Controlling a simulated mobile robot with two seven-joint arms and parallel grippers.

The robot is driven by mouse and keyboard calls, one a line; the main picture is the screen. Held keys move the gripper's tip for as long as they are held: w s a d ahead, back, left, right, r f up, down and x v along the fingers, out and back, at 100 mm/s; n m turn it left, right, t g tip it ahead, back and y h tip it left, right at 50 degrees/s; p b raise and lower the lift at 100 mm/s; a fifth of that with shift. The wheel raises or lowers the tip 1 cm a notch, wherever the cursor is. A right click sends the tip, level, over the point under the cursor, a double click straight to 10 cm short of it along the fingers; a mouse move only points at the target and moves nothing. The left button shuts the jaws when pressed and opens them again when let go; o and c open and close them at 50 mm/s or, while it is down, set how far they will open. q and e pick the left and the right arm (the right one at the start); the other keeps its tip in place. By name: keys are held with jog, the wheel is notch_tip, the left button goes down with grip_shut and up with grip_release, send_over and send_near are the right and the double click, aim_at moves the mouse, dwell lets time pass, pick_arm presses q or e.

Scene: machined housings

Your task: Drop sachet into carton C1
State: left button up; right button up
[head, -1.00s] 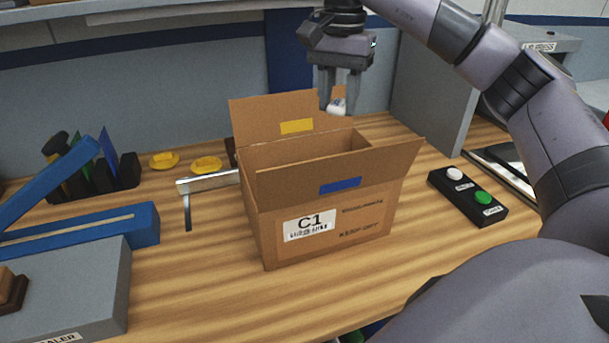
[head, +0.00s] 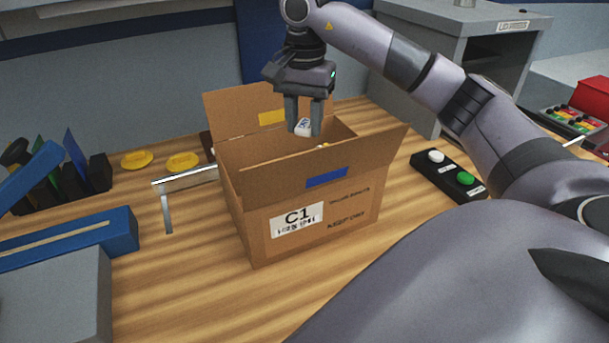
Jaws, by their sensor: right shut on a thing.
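The carton C1 (head: 352,209) stands upright on the wooden bench with its top flaps open. Its front carries a white C1 label and a blue patch, and its back flap a yellow patch. My right gripper (head: 304,127) points down over the carton's opening and is shut on the small white sachet (head: 303,127). The sachet hangs between the fingertips, at about the height of the opening. Most of the carton's inside is hidden by the front flap; a little white and yellow shows just below the sachet. My left gripper is not in view.
A metal bracket (head: 185,177) stands close left of the carton. Yellow discs (head: 183,162) lie behind it. A blue-armed sealer (head: 70,248) is at left. A button box (head: 449,175) sits right of the carton, before a grey press (head: 455,60).

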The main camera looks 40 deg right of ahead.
jog(key=shift+f, duration=0.5)
notch_tip(320, 180, down, 4)
jog(key=b, duration=0.3)
jog(key=shift+f+b, duration=0.15)
jog(key=shift+b, duration=0.2)
jog(key=o, duration=1.1)
jog(key=shift+r+p, duration=0.9)
jog(key=shift+r, duration=2.7)
